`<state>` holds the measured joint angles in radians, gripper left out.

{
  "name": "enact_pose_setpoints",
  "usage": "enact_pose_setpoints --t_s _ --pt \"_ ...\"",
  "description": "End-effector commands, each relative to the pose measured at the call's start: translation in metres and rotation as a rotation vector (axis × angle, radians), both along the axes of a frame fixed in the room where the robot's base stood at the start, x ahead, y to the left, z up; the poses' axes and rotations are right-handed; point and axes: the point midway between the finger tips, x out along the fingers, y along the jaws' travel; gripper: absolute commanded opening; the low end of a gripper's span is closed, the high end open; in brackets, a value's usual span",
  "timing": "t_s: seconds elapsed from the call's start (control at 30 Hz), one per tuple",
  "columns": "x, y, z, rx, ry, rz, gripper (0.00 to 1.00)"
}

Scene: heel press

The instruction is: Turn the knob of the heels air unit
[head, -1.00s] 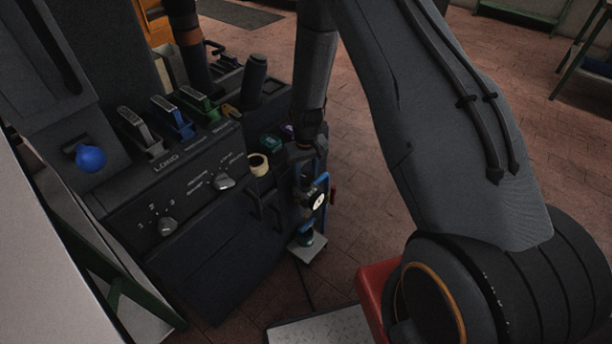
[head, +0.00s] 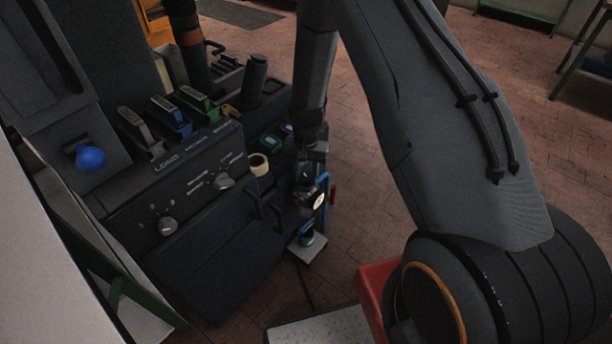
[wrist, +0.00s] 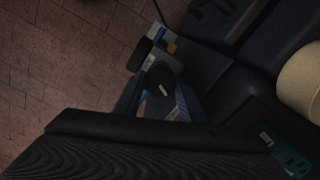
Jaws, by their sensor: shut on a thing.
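The knob's edges are hard to make out there. In the wrist view a dark round part with a small white mark (wrist: 160,82) lies between blue pieces, just beyond my dark gripper body. The exact finger contact is in shadow.
The machine's front has a left dial (head: 168,226) and a right dial (head: 224,181). A cream roll (head: 259,165) and a black handle (head: 270,212) are close to my gripper's left. Open brick floor (head: 385,225) lies to the right.

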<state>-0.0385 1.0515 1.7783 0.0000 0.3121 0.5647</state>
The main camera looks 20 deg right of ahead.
Motion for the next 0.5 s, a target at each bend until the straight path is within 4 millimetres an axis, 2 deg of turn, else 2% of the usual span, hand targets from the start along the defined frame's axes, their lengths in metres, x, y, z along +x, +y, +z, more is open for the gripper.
enact_pose_setpoints --t_s 0.47,0.5 --pt "0.0005 0.0001 0.0004 0.000 -0.001 -0.012 0.14" --pt "0.0005 0.0001 0.0004 0.000 -0.001 -0.012 0.42"
